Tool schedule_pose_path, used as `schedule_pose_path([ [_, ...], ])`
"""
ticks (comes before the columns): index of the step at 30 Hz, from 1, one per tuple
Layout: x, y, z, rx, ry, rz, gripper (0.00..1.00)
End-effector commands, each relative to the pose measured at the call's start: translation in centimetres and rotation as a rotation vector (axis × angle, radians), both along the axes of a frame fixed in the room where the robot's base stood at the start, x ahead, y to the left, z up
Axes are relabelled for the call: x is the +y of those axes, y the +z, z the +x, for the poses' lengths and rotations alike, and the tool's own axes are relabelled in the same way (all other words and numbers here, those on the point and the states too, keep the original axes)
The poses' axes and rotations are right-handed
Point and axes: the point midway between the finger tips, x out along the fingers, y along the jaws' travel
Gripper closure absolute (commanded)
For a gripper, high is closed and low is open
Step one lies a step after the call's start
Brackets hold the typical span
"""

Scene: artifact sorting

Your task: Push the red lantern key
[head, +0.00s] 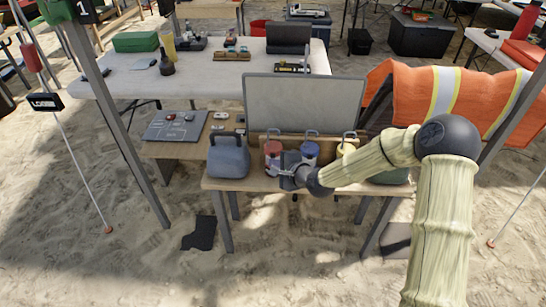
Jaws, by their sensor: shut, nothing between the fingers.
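A red lantern-shaped piece (272,150) with a handle on top stands on the small wooden table, left of a blue one (310,154) and a yellow one (347,146). I cannot tell whether a separate key is on it. My gripper (282,172) is shut and empty, low in front of the red piece and partly covering its lower part. Whether the fingers touch it is too small to tell.
A blue-grey jug (229,157) stands left of the red piece. A grey panel (304,104) rises behind the row. A dark board with small items (160,127) lies further left. An orange vest (410,90) hangs behind my arm. Sand in front is mostly clear.

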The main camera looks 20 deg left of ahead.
Motion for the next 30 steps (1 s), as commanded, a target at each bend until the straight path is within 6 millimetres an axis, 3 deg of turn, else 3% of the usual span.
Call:
schedule_pose_path([
  [30,0.3,0.1,1.2,0.000,0.000,0.000,1.00],
])
